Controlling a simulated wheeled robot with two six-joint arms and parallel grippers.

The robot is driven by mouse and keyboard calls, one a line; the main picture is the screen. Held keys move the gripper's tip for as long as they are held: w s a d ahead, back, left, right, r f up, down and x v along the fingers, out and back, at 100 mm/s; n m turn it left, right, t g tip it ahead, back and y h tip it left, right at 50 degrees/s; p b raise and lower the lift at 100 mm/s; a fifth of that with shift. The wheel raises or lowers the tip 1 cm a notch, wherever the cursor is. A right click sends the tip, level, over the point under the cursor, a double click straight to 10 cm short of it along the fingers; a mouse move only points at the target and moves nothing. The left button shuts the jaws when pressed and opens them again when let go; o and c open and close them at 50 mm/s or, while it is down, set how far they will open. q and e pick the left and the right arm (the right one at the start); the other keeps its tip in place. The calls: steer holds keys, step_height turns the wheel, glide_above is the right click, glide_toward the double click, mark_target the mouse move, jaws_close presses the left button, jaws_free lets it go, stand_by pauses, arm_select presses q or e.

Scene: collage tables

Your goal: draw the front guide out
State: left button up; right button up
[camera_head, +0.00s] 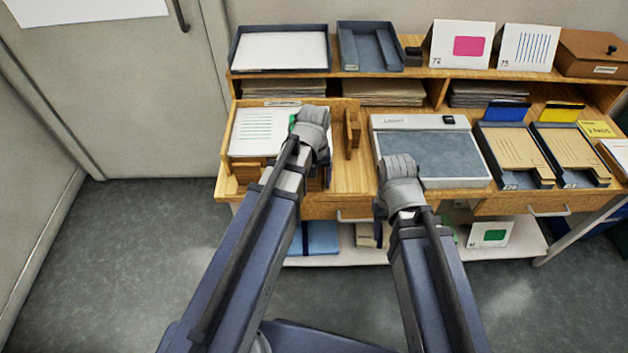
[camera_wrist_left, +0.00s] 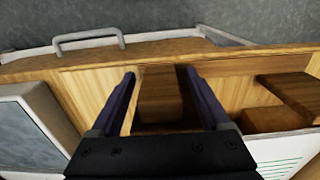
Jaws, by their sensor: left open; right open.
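A stack of paper with green lines (camera_head: 258,130) lies in a wooden tray (camera_head: 226,178) at the left of the table. Brown wooden pieces (camera_head: 252,172) at its front edge look like the front guide, partly hidden by my left arm. An upright wooden guide (camera_head: 352,134) stands right of the stack. My left gripper (camera_head: 310,125) is over the tray. In the left wrist view its open fingers are on either side of a brown wooden block (camera_wrist_left: 160,92); contact cannot be told. My right gripper (camera_head: 399,168) is open and looks empty over the slate board's front edge.
The slate board (camera_head: 440,155) stands right of the tray, with folder trays (camera_head: 515,155) beyond it. A shelf with trays and cards (camera_head: 461,46) runs along the back. A drawer handle (camera_head: 353,217) juts from the table front. Floor is clear at the left.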

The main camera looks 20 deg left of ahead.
arm_select(q)
step_height(320, 180, up, 8)
steer(key=p, duration=0.8)
steer(key=shift+f, duration=0.1)
steer(key=shift+s+d, duration=0.15)
steer(key=s+d+m+y, duration=0.1)
steer(key=s+d+m, duration=0.6)
steer(key=s+d, duration=0.2)
steer(key=shift+s, duration=0.6)
stand_by(1.2)
